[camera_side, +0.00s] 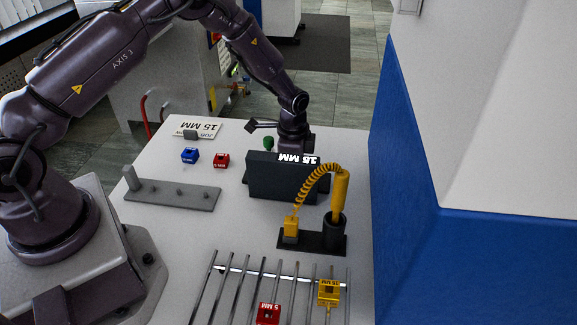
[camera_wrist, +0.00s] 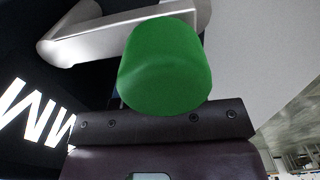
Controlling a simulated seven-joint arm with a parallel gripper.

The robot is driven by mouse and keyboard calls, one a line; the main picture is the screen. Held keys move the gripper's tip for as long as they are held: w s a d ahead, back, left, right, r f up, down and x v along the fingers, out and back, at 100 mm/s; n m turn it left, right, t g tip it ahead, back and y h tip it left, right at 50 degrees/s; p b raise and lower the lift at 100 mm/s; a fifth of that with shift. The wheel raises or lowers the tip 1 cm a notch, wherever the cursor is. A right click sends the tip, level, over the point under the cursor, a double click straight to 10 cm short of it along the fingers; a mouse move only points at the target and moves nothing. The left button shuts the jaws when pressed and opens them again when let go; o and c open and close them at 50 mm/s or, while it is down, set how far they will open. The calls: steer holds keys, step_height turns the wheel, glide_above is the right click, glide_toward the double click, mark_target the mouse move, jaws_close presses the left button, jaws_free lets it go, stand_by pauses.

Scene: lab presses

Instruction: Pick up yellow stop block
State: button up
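My gripper (camera_side: 293,143) is at the far side of the table, behind the dark block marked 15 MM, well away from the yellow block. Its fingertips are hidden there. In the wrist view a green knob (camera_wrist: 165,68) is close in front of my gripper; I cannot tell whether the fingers touch it.
A red block (camera_side: 268,313) is also on the rack (camera_side: 237,285). The dark 15 MM block (camera_side: 270,178) and a yellow coiled cable (camera_side: 315,183) on a black stand (camera_side: 310,241) lie between. Blue (camera_side: 190,156) and red (camera_side: 221,160) blocks stand behind a grey pegged plate (camera_side: 180,195).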

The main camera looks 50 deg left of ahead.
steer(key=shift+c, duration=0.6)
step_height(320, 180, up, 15)
steer(key=s+a+n, duration=0.3)
steer(key=s+n, duration=0.6)
steer(key=s, duration=0.1)
steer(key=s+a+n, duration=0.3)
steer(key=s+n, duration=0.6)
steer(key=s, duration=0.1)
step_height(320, 180, down, 7)
steer(key=shift+w, duration=0.25)
steer(key=shift+f, duration=2.85)
